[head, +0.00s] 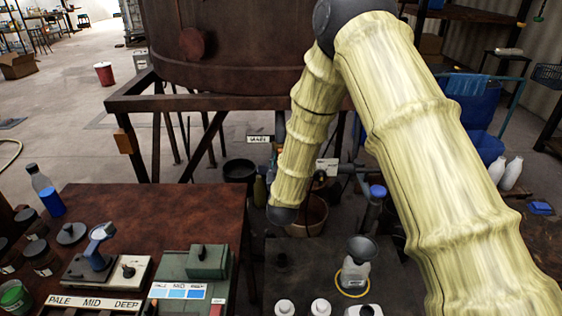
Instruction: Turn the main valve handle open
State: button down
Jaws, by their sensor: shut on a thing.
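My pale, ribbed arm comes in from the lower right, bends at a dark elbow joint near the top, and runs down to a dark wrist joint in front of the vat stand. My gripper's jaws do not show; the forearm and wrist hide that area. The main valve handle cannot be made out. Grey-blue pipework (354,171) shows under the vat just right of my forearm, beside a small white label (327,166) too small to read. Another white label (259,139) hangs left of the forearm. The big rusty-brown vat (235,45) stands above.
A reddish-brown table (150,215) at left holds bottles, jars and a green device (190,275). A dark bench below my wrist holds a funnel (362,249) and white-topped containers. A brown bucket (308,213) stands under the pipework. Blue bins (470,110) stand at right. Floor is open at upper left.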

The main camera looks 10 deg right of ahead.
jog(key=c, duration=1.4)
grip_release()
jog(key=shift+s, duration=0.1)
jog(key=shift+c, duration=0.2)
jog(key=s+a, duration=0.2)
jog(key=s, duration=0.9)
jog(key=shift+s+a, duration=0.15)
jog(key=shift+s, duration=0.2)
